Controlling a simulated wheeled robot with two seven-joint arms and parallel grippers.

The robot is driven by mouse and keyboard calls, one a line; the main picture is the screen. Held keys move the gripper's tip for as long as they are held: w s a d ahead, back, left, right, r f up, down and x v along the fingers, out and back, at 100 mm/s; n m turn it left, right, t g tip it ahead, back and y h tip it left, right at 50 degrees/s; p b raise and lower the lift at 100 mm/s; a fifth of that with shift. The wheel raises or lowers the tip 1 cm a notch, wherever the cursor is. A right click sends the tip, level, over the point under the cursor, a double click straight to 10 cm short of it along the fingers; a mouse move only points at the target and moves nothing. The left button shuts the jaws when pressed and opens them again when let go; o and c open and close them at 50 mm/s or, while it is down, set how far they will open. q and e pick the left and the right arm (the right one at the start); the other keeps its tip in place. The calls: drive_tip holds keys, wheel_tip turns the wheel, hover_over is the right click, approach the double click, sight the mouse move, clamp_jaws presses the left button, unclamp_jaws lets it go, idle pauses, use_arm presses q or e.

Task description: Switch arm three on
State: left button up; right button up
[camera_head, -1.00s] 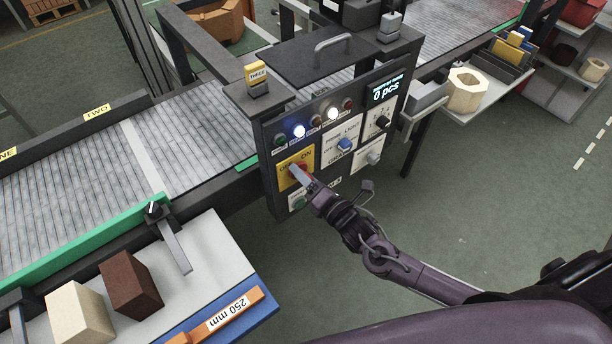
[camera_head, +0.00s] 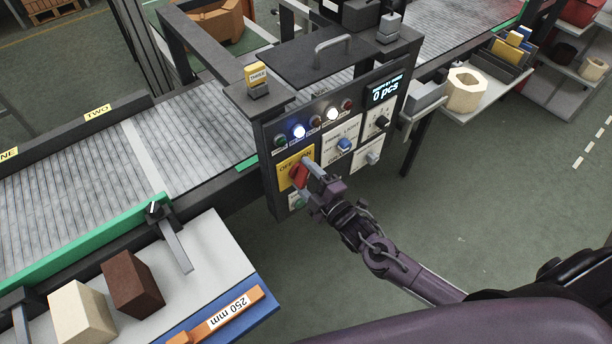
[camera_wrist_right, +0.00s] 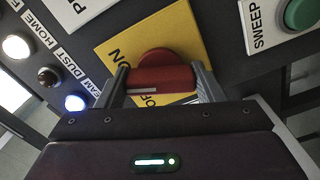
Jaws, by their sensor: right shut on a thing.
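My right gripper (camera_head: 309,170) is shut on the red switch, one finger at each side. The fingers partly cover the lettering, so I cannot tell the switch's exact setting. My left gripper is out of view.
A blue lamp (camera_head: 299,131) and a white lamp (camera_head: 333,114) are lit above the plate. A green button (camera_head: 298,201) sits below it, a blue knob (camera_head: 345,145) to its right. The display (camera_head: 385,91) reads 0 pcs. Bricks stand on the lower-left table.

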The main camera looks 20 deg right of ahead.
drive_tip(key=shift+f+m, duration=0.1)
drive_tip(key=shift+m, duration=2.2)
drive_tip(key=o, duration=1)
drive_tip(key=b+v, duration=0.1)
drive_tip(key=v, duration=0.7)
